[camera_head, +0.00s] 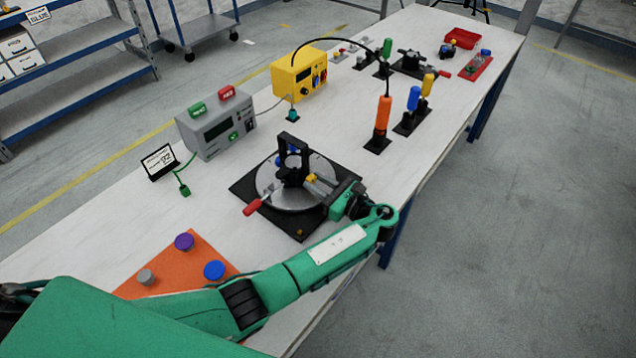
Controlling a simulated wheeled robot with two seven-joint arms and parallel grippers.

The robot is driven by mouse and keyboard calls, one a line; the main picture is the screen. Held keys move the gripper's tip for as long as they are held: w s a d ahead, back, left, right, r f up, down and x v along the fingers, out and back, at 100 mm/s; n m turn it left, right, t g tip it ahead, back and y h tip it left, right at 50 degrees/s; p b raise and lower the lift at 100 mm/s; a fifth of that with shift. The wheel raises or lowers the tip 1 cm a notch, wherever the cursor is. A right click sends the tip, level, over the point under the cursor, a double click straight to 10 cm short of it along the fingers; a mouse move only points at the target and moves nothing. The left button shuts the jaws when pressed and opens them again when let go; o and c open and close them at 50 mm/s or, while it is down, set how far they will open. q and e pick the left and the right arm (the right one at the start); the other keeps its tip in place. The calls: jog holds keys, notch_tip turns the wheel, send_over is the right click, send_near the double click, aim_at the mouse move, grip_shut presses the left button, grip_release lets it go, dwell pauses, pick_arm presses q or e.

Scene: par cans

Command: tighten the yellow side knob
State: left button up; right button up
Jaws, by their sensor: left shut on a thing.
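A round silver turntable fixture (268,188) sits on a black square base plate (303,227) on the bench. A black upright bracket (292,160) stands at its middle, with a little blue showing by it. The yellow side knob (311,178) is at the right side of the bracket. A red-tipped handle (252,207) sticks out at the front left. My left gripper (319,184) reaches in from the right over the disc and is shut on the yellow side knob. Its fingers partly hide the knob. My right gripper is not in view.
A grey meter box (217,128) and a yellow box (299,75) stand behind. An orange-handled tool (383,120) stands to the right. An orange board (165,262) with coloured knobs lies at front left. The white bench top (345,128) is clear between fixture and tools.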

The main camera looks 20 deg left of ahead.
pick_arm(q)
jog(key=shift+r, duration=0.1)
jog(key=p, duration=0.2)
jog(key=m+p, duration=0.1)
jog(key=shift+r+p, duration=0.25)
jog(key=shift+p, duration=0.15)
jog(key=m+p, duration=0.3)
jog(key=p, duration=0.1)
jog(key=shift+w, duration=0.1)
jog(key=shift+f+m+p, duration=0.15)
jog(key=shift+m+p, duration=0.45)
jog(key=shift+p, duration=0.2)
jog(key=shift+f+m, duration=0.15)
jog(key=shift+m, duration=0.15)
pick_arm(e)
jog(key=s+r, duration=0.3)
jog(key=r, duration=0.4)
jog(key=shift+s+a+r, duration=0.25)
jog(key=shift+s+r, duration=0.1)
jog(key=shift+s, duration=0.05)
pick_arm(q)
jog(key=o, duration=1)
